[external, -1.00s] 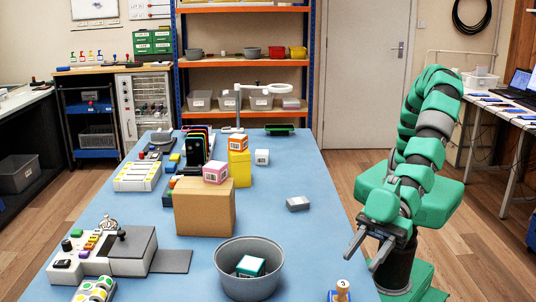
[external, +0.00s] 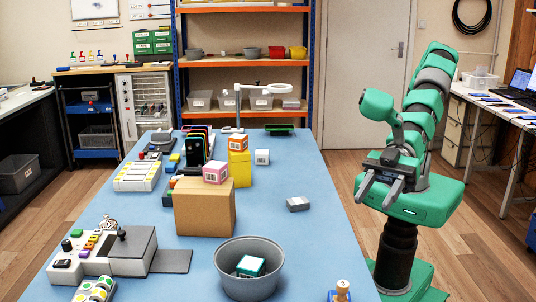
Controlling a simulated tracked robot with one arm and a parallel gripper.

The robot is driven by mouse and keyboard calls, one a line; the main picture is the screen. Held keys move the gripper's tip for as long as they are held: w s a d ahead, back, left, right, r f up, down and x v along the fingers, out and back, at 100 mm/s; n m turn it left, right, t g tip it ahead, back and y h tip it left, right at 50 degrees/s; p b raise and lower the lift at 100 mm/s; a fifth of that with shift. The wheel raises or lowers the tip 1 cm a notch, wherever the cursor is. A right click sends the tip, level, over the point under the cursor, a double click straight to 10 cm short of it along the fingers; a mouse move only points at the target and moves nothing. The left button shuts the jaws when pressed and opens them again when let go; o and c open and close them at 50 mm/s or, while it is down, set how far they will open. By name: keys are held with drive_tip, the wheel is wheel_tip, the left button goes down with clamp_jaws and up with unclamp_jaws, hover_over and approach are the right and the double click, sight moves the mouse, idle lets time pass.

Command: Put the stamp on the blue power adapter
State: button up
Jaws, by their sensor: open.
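A stamp with a rounded wooden handle (external: 342,287) stands at the front right edge of the table. Its lower part is blue and is cut off by the bottom of the picture, so I cannot tell what it rests on. I cannot make out a blue power adapter for certain. A teal and white cube (external: 250,266) lies inside a grey bowl (external: 222,273) left of the stamp. My gripper (external: 375,204) is open and empty, raised at the right side of the table, above and behind the stamp in the picture and well apart from it.
A cardboard box (external: 205,214) with a pink cube (external: 216,173) on top stands mid-table. Behind it an orange cube (external: 237,143) sits on a yellow stand (external: 240,170). A small grey block (external: 298,204) lies right of the box.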

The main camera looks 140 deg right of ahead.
drive_tip(key=s+d+r, duration=0.4)
drive_tip(key=r, duration=0.5)
drive_tip(key=s+d+r+t, duration=0.1)
drive_tip(key=s+d+r, duration=0.35)
drive_tip(key=r, duration=0.55)
drive_tip(key=s+d+r, duration=0.4)
drive_tip(key=s+r, duration=0.1)
drive_tip(key=r, duration=0.4)
drive_tip(key=s+d+r+h, duration=0.1)
drive_tip(key=s+d+r, duration=0.5)
drive_tip(key=s+r, duration=0.1)
drive_tip(key=shift+s+t, duration=0.3)
drive_tip(key=shift+s, duration=0.35)
wheel_tip(320, 180, up, 3)
drive_tip(key=p, duration=0.3)
drive_tip(key=shift+f, duration=0.1)
